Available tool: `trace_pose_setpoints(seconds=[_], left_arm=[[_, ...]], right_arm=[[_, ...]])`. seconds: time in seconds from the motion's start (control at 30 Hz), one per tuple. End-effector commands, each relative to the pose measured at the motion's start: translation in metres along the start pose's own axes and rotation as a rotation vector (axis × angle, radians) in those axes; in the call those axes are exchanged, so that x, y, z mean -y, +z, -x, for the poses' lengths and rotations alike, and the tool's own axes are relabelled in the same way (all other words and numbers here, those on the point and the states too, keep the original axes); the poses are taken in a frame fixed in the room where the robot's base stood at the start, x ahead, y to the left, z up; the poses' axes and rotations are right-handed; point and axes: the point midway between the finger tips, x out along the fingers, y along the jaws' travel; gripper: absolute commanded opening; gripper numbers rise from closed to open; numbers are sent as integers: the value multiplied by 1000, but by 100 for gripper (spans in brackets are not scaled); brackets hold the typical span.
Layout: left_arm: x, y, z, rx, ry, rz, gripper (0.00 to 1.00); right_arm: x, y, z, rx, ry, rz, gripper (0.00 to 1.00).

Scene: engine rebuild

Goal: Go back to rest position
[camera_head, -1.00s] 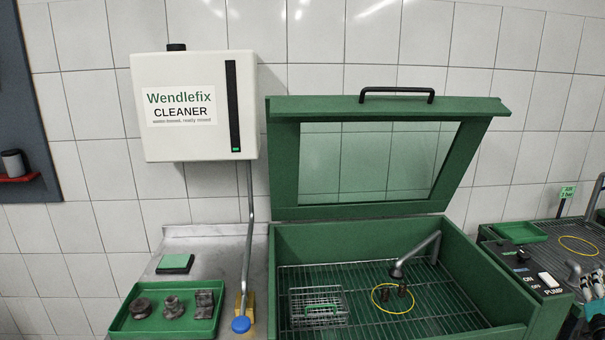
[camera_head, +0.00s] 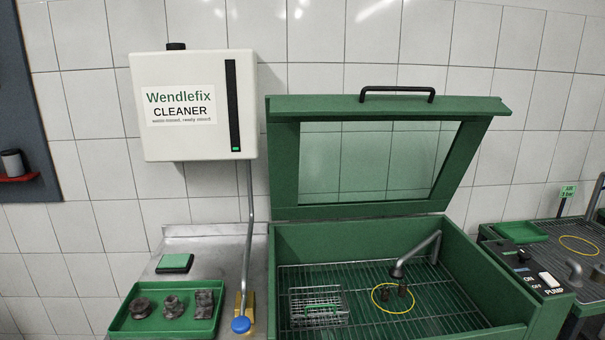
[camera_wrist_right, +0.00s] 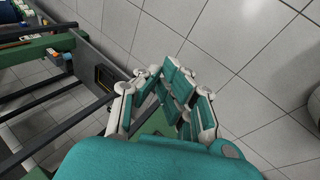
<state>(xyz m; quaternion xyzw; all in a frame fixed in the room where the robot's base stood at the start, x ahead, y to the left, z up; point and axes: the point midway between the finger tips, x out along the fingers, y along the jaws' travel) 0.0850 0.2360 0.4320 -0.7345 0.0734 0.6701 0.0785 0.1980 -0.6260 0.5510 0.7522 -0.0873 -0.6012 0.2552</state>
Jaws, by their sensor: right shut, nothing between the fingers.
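My right gripper (camera_wrist_right: 172,108) shows in the right wrist view, with teal pads and white links. Its fingers are shut with nothing between them, and it hangs over the grey tiled floor. Neither gripper shows in the head view now. My left gripper is in no current view.
The green washing cabinet (camera_head: 395,229) stands with its lid (camera_head: 402,103) open; a wire basket (camera_head: 318,305) and small dark parts inside a yellow ring (camera_head: 393,299) are on its grate. Left of it are a green tray (camera_head: 120,320) of dark parts and a blue knob (camera_head: 241,324). Dark rails (camera_wrist_right: 45,110) lie left in the wrist view.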

Motion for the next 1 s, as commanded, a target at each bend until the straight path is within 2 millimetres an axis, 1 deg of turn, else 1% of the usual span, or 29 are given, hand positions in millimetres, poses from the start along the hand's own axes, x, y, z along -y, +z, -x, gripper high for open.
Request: trace_pose_setpoints(seconds=[0.03,0.07,0.1,0.13,0.17,0.2,0.27,0.3,0.37,0.4,0.47,0.5,0.6,0.7,0.8,0.9,1.0], left_arm=[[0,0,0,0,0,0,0],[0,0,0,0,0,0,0],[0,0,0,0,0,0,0],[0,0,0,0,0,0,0],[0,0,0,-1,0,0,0],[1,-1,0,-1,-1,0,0],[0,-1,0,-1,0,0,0],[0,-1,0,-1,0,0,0],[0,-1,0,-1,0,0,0],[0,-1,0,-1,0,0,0],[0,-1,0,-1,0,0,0],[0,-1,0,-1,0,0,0],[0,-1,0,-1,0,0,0],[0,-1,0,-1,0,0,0],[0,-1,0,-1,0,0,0],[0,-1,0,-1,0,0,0],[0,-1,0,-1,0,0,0]], right_arm=[[9,35,3,60,-13,74,0],[14,55,5,93,-21,119,0],[20,80,8,135,-32,177,0],[30,91,10,153,-46,205,0],[60,79,9,131,-77,174,0],[88,76,10,125,-108,153,0],[128,72,14,120,-154,128,0],[155,70,18,117,-185,111,0],[197,64,26,111,-233,86,0],[226,60,32,106,-267,68,0],[268,52,43,99,-316,42,0],[294,47,50,94,-347,25,0],[348,34,70,85,-412,-9,0],[385,23,85,79,-458,-34,0],[404,17,95,75,-484,-48,0],[412,15,98,74,-493,-53,0],[412,14,98,74,-494,-53,0]])
